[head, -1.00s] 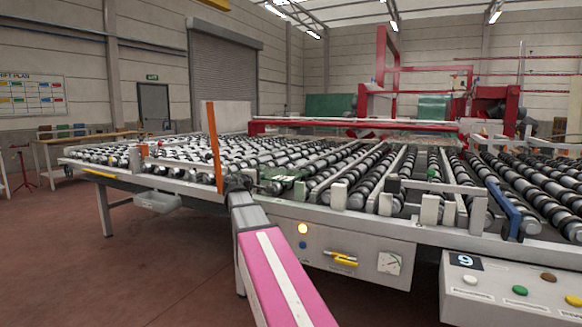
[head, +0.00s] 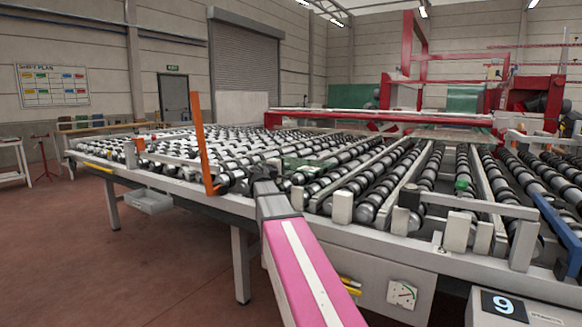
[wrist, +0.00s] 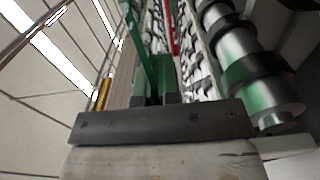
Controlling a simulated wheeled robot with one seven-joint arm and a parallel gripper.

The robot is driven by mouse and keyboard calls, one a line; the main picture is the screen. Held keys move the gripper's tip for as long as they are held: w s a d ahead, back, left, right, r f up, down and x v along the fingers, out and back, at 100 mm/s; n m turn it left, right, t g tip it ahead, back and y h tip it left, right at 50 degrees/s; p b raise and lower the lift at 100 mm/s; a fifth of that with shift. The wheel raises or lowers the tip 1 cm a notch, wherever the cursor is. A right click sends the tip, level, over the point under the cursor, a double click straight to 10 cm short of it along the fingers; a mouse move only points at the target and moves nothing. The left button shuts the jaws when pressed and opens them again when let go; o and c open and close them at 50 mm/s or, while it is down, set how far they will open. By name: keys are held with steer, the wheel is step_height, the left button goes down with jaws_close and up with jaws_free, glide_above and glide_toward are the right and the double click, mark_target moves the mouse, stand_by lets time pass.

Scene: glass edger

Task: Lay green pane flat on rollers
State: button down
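The green pane (head: 308,164) is a small translucent sheet just beyond the end of my arm, over the front part of the rollers (head: 350,180). In the wrist view the green pane (wrist: 139,45) shows nearly edge-on, as a thin strip running out from between the fingers. My gripper (wrist: 160,97) is shut on its near edge. The rollers (wrist: 225,45) lie on the right of the rolled wrist view, alongside the strip. The pane looks close to level. I cannot tell whether it touches the rollers. In the head view, my arm hides the fingers.
An orange upright (head: 203,145) stands at the table's front edge, left of my arm. A blue bar (head: 562,225) and a small green knob (head: 461,184) are to the right. A red gantry (head: 380,118) crosses the back. The rollers around the pane look clear.

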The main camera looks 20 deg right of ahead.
mark_target(288, 185)
stand_by(0.4)
steer(key=shift+f, duration=3.35)
steer(key=shift+f, duration=0.6)
steer(key=c, duration=1.2)
jaws_free()
steer(key=shift+c, duration=0.2)
steer(key=shift+f, duration=0.25)
steer(key=shift+s+a, duration=0.1)
steer(key=shift+s, duration=0.05)
steer(key=shift+v, duration=5.4)
